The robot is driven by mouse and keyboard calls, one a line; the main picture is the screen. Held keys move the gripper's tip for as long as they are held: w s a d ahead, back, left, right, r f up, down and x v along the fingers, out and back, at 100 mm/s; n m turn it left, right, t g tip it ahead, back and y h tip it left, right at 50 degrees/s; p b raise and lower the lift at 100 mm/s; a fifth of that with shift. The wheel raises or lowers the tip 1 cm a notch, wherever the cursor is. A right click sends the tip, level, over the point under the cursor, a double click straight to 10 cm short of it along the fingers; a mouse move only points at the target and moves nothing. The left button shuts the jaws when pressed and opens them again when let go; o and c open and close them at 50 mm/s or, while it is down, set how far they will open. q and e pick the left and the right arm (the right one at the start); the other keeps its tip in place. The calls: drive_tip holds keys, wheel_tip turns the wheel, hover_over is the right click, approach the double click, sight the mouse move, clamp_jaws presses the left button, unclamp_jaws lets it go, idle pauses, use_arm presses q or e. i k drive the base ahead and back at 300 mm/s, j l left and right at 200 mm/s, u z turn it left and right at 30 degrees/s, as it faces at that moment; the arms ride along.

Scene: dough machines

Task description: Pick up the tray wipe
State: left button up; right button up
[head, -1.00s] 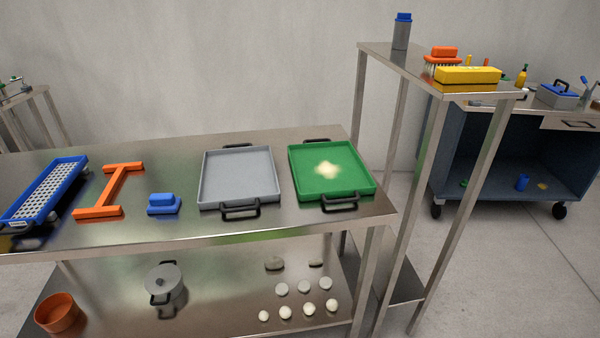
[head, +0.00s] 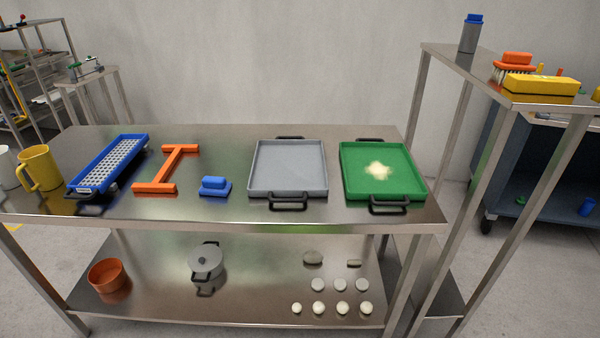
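No label shows which thing is the tray wipe. A small blue block with a raised grip on a flat base (head: 214,186) lies on the steel table, left of the grey tray (head: 289,168). A yellow block with a dark underside (head: 540,86), like a sponge, lies on the tall steel stand at the right. A green tray (head: 405,185) with a pale smear (head: 378,169) on it sits right of the grey tray. Neither of my grippers is in view.
An orange frame (head: 173,169), a blue perforated rack (head: 108,166) and a yellow mug (head: 40,168) occupy the table's left part. An orange brush (head: 516,60) and a grey bottle (head: 470,35) share the tall stand. A lidded pot (head: 206,262) and several dough balls are on the lower shelf.

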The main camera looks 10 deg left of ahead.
sight(212, 186)
drive_tip(key=z, duration=0.25)
drive_tip(key=j+z, duration=0.75)
drive_tip(key=j, duration=0.15)
drive_tip(key=k+j+z, duration=0.1)
drive_tip(key=j+z, duration=0.25)
drive_tip(key=k+j+z, duration=0.2)
drive_tip(key=j+z, duration=0.2)
drive_tip(key=j, duration=0.1)
